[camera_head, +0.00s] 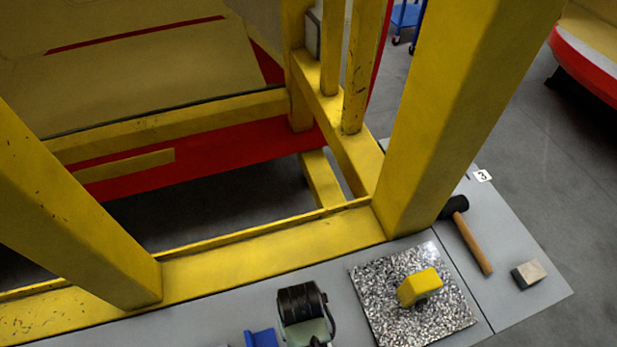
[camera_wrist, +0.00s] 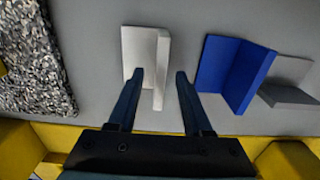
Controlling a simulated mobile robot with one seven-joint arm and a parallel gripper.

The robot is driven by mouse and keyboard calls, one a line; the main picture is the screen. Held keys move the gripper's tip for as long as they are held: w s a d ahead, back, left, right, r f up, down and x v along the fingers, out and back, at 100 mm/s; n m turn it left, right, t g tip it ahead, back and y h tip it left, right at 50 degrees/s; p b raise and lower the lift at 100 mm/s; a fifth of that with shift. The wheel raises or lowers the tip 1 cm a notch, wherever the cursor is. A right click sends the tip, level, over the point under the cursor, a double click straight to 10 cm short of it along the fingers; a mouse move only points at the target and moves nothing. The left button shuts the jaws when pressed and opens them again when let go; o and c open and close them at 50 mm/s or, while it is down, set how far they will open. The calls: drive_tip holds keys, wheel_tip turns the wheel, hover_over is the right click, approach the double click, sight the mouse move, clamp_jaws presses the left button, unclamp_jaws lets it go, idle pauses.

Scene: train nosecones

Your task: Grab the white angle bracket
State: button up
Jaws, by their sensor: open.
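The white angle bracket (camera_wrist: 140,50) lies on the grey surface in the wrist view, an L-shape with one flat face and one upright flange. My gripper (camera_wrist: 158,74) is open, with its two dark fingers pointing at the bracket. The upright flange appears between the fingertips in the picture, and the left fingertip overlaps the lower edge of the flat face. I cannot tell the height of the fingers above the surface, or whether they touch the bracket. The white bracket and my gripper cannot be made out in the head view.
A blue angle bracket (camera_wrist: 235,70) and a grey one (camera_wrist: 290,82) stand close on the right. A speckled plate (camera_head: 385,305) carries a yellow block (camera_head: 420,287). A black spool (camera_head: 302,305), a hammer (camera_head: 470,240) and a small block (camera_head: 529,273) share the tabletop. Yellow beams (camera_head: 270,262) border it.

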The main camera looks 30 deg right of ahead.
clamp_jaws()
idle(1.4)
